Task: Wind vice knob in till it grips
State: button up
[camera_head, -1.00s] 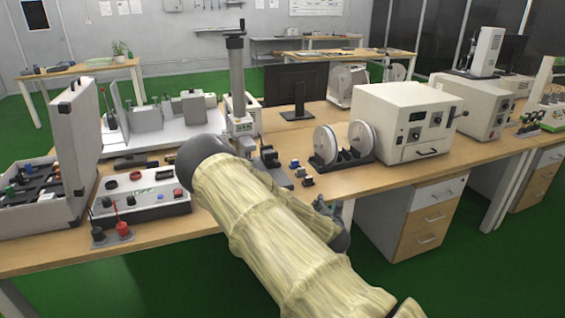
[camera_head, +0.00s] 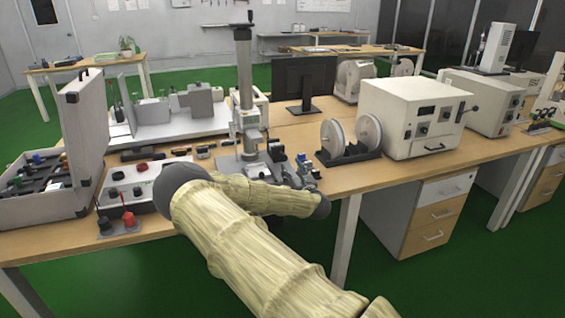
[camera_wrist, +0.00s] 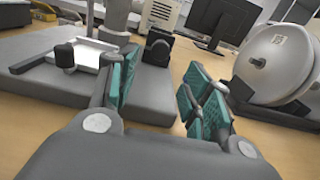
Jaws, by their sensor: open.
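My gripper (camera_wrist: 158,88) is open and empty, its teal-padded fingers apart in the wrist view. A small dark block with a round part (camera_wrist: 158,46), which looks like the vice and its knob, stands beyond the gap between the fingertips. The fingers do not appear to touch it. It seems to be the dark item (camera_head: 276,150) beside the test stand in the head view. Its jaws are too small to make out. In the head view my gripper (camera_head: 302,172) is small and low at the table's front edge, beyond my arm.
The test stand's grey base (camera_wrist: 50,100) lies close on the left, with a silver plate (camera_wrist: 88,52) and black handle. A two-wheel spool holder (camera_wrist: 277,62) stands close on the right. A monitor (camera_wrist: 222,22) is behind. Bare tabletop (camera_wrist: 185,65) shows between.

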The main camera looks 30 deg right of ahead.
aim_at(285, 159)
jog(key=p+x, duration=0.1)
jog(key=x, duration=0.7)
jog(key=shift+w+d, duration=0.15)
jog(key=shift+w, duration=0.2)
jog(key=shift+c, duration=0.2)
jog(key=c, duration=1)
